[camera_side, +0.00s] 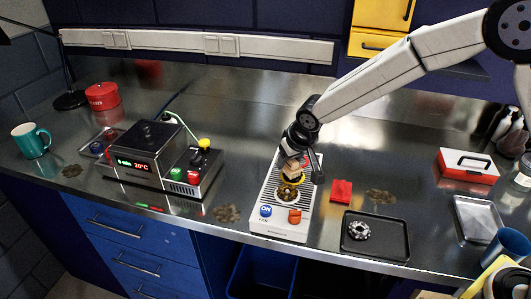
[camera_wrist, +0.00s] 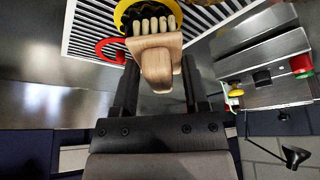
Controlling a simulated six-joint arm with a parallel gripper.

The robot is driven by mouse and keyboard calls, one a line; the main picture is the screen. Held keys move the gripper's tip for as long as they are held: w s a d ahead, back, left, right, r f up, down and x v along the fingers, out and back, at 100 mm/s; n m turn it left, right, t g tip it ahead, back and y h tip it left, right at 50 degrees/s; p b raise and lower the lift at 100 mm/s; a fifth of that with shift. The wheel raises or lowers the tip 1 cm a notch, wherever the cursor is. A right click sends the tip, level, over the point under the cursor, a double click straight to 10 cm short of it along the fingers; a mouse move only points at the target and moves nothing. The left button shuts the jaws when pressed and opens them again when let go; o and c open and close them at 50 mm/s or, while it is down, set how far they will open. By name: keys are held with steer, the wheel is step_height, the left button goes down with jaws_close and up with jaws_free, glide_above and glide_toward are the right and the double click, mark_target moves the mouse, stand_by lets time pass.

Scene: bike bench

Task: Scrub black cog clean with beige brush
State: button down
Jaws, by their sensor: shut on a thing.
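My gripper (camera_side: 293,160) is shut on the beige brush (camera_side: 291,168), which has a wooden body. In the wrist view the brush (camera_wrist: 157,62) sits between my two fingers, its pale bristles pointing away from me. The bristle end is at a yellow ring (camera_wrist: 122,14) over the slatted top of the white machine (camera_side: 266,195). Below the brush in the side view is a round, brown-stained dark part (camera_side: 288,194), possibly the black cog, partly hidden by brush and ring. Whether the bristles touch it is unclear.
A dark tray (camera_side: 391,254) holding a grey toothed cog (camera_side: 359,230) lies right of the machine. A red cloth (camera_side: 341,191) lies between. A metal device (camera_side: 150,165) with a display stands left. Brown stains mark the bench; its middle back is clear.

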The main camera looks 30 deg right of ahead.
mark_target(301, 173)
steer(key=shift+s+d, duration=1.05)
steer(key=shift+d, duration=0.05)
steer(key=shift+w+a, duration=0.1)
steer(key=shift+w+a, duration=1.3)
steer(key=shift+a, duration=0.05)
steer(key=shift+d, duration=0.1)
stand_by(0.5)
steer(key=shift+s+d, duration=1.3)
steer(key=shift+s, duration=0.1)
steer(key=shift+w+a, duration=0.1)
steer(key=shift+w, duration=0.05)
stand_by(0.3)
steer(key=shift+w+a, duration=1.25)
steer(key=shift+a, duration=0.05)
